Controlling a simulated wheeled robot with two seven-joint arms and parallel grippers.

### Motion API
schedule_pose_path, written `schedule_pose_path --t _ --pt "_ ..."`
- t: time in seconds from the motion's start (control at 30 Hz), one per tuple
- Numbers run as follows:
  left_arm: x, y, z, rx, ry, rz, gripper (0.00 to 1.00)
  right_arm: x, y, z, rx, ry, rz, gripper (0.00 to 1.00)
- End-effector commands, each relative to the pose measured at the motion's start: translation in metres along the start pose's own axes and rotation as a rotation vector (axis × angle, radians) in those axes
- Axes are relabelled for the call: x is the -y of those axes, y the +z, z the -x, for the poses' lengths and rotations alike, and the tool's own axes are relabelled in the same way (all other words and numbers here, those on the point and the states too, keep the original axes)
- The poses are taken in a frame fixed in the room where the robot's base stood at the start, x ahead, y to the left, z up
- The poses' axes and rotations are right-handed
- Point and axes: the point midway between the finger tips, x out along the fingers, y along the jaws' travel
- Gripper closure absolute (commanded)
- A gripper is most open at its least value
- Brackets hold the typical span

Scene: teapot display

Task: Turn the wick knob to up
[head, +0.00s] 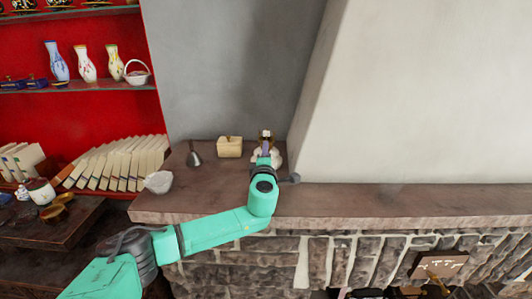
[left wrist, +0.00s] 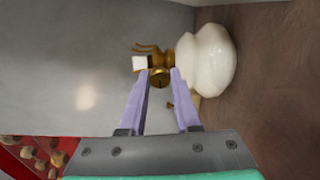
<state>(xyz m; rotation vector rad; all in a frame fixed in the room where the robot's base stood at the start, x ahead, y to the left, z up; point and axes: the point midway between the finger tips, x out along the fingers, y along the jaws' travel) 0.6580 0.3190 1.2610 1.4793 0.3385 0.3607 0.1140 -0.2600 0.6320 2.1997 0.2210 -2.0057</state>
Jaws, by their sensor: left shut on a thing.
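An oil lamp with a rounded white body (head: 278,157) and a brass top stands on the stone mantel ledge (head: 400,198). In the left wrist view its white body (left wrist: 207,60) lies sideways in the picture, with the brass part to its left. The round brass wick knob (left wrist: 160,78) sits between my left fingertips. My left gripper (left wrist: 161,72) is shut on the knob, one purple finger on each side. In the head view my left gripper (head: 265,149) is in front of the lamp and hides part of it and the knob. My right gripper is not in view.
On the ledge left of the lamp stand a cream box (head: 229,147), a dark bell (head: 194,155) and a white bowl (head: 159,182). A sloping white chimney wall (head: 420,90) rises close on the right. The ledge's right part is clear.

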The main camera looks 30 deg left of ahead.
Motion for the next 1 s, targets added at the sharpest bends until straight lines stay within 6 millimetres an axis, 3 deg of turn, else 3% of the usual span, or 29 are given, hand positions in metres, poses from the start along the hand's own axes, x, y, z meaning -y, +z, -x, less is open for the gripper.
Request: schedule_pose_path --t 0.67,0.7,0.73,1.0 --pt "0.0003 -0.0003 0.0 -0.001 0.0 -0.081 1.0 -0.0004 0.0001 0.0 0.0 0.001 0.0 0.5" --pt "0.0002 -0.0003 0.0 -0.001 0.0 -0.081 0.65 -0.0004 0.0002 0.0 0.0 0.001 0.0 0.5" --pt "0.0002 -0.0003 0.0 -0.001 0.0 -0.081 0.56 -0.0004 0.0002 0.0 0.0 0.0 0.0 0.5" --pt "0.0 -0.0001 0.0 0.0 0.0 -0.08 0.56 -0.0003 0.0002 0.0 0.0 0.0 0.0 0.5"
